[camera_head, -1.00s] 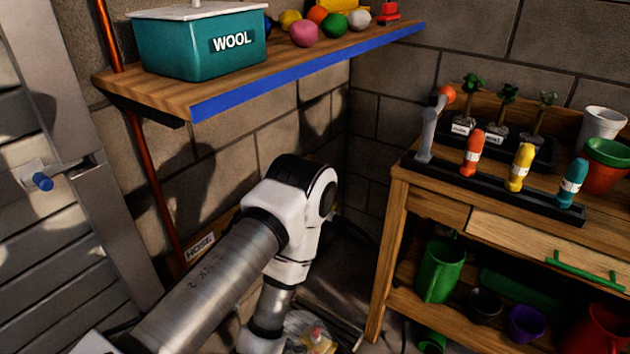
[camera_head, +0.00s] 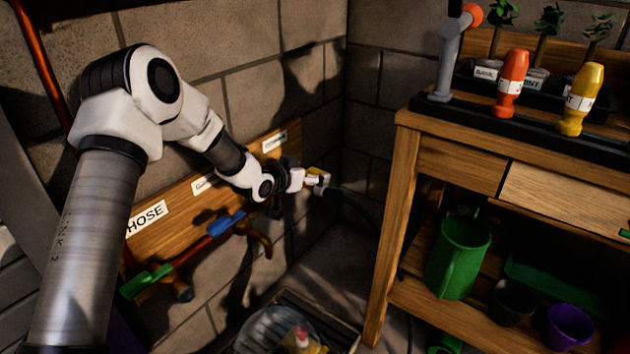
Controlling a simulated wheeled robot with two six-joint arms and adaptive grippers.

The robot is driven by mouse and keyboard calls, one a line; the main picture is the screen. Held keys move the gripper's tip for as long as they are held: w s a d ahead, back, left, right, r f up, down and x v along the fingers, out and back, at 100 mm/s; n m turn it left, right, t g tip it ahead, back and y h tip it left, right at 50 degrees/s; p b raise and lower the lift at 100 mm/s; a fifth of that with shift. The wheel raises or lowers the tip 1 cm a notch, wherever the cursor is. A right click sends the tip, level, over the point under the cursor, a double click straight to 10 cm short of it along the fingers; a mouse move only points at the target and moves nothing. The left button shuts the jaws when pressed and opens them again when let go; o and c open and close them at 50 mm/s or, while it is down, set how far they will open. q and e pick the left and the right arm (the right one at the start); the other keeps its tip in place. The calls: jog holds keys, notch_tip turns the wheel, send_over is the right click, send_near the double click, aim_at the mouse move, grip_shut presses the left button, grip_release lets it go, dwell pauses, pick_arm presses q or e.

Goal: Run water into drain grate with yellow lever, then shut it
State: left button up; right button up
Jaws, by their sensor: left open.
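A wooden board on the wall carries valves with a green lever (camera_head: 147,281) below the HOSE label and a blue lever (camera_head: 225,223) to its right. A third label sits further right. A small yellow piece (camera_head: 312,179), probably the yellow lever, shows at the fingers of my left gripper (camera_head: 322,180). The gripper is open; whether it touches the yellow piece I cannot tell. My left wrist hides much of the right end of the board. A dark tray with a round clear thing (camera_head: 277,330) lies on the floor below; I cannot make out the drain grate or any water.
A wooden bench (camera_head: 404,160) stands at the right, its leg close to the wall corner. It holds an orange bottle (camera_head: 511,85) and a yellow bottle (camera_head: 580,100). A green jug (camera_head: 458,257) and a purple pot (camera_head: 569,327) are on its lower shelf.

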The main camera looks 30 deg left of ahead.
pick_arm(q)
jog(key=x, duration=0.2)
jog(key=shift+w+f, duration=0.2)
jog(key=shift+w, duration=0.1)
jog(key=shift+d, duration=0.1)
grip_shut()
jog(key=m+h+p, duration=0.1)
jog(key=p, duration=0.2)
jog(key=s+m+g+h+p, duration=0.1)
jog(key=h+p, duration=0.1)
jog(key=a+r+m+h+p, duration=0.1)
jog(key=m+p, duration=0.1)
jog(key=p, duration=0.1)
jog(key=shift+s+a+h+p, duration=0.1)
jog(key=shift+s+h+p, duration=0.2)
jog(key=shift+s+p, duration=0.05)
jog(key=shift+s+f+m+g+h, duration=0.15)
jog(key=shift+f+m+g+h, duration=0.15)
jog(key=shift+f+g, duration=0.1)
pick_arm(e)
notch_tip(320, 180, up, 8)
pick_arm(q)
grip_release()
notch_tip(320, 180, up, 10)
